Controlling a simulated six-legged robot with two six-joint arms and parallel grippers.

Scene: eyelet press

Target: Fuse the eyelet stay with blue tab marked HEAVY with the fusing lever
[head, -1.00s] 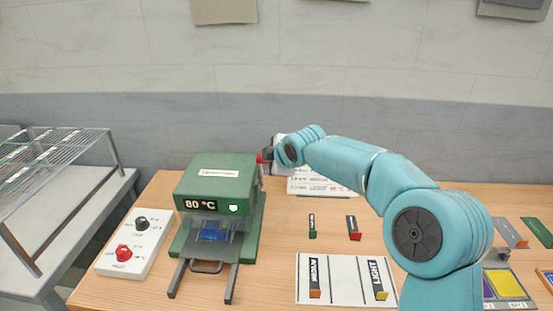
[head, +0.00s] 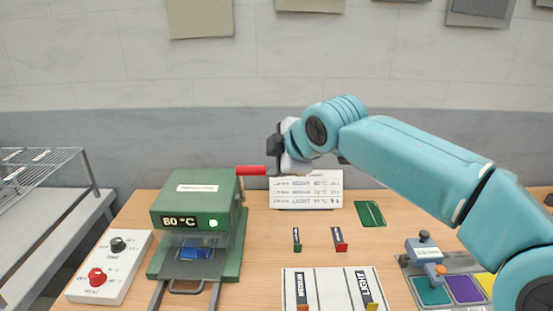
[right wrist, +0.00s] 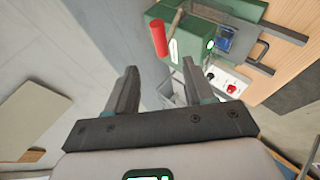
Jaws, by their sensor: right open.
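The green press (head: 195,200) stands on the table, with 80 °C on its display. Its red fusing lever handle (head: 251,170) sticks out to the right near the top. It also shows in the right wrist view (right wrist: 157,38), beyond the fingers. A blue piece (head: 197,250) lies in the press's front opening; no HEAVY marking can be read on it. My right gripper (head: 274,156) is open and empty by the handle's outer end. The handle is not between its fingers in the right wrist view (right wrist: 156,80). My left gripper is not in view.
A white control box (head: 110,265) with black and red knobs stands left of the press. A white mat (head: 333,285) holds stays marked MEDIUM and LIGHT. A chart (head: 305,192) stands behind. Small pieces and a colored-pad tray (head: 462,262) lie to the right.

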